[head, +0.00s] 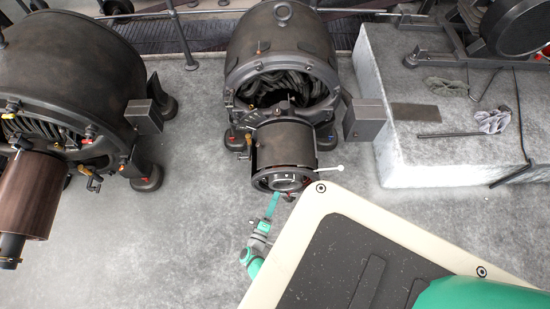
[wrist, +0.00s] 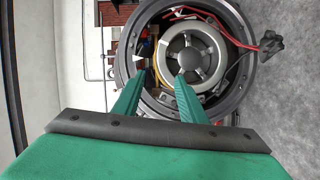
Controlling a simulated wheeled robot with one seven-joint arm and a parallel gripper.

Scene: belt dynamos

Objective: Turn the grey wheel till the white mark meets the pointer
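The grey wheel (wrist: 193,55) is a round, spoked disc inside the dark round end housing of a dynamo in the wrist view. A small pale wedge shape (wrist: 143,61) shows at the left of the ring; I cannot tell whether it is the pointer or the white mark. My gripper (wrist: 160,74) is open, its two green fingers apart in front of the housing's lower left. The right fingertip overlaps the wheel's lower-left edge in the picture; contact cannot be told. In the head view my gripper (head: 274,196) is just below the front end of the middle dynamo (head: 285,145).
A second dynamo (head: 70,75) with a brown cylinder stands at the left. A pale stone block (head: 440,160) with tools and rags is at the right. A white-tipped rod (head: 325,169) sticks out from the middle dynamo. Red wires (wrist: 232,40) cross the housing's right side.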

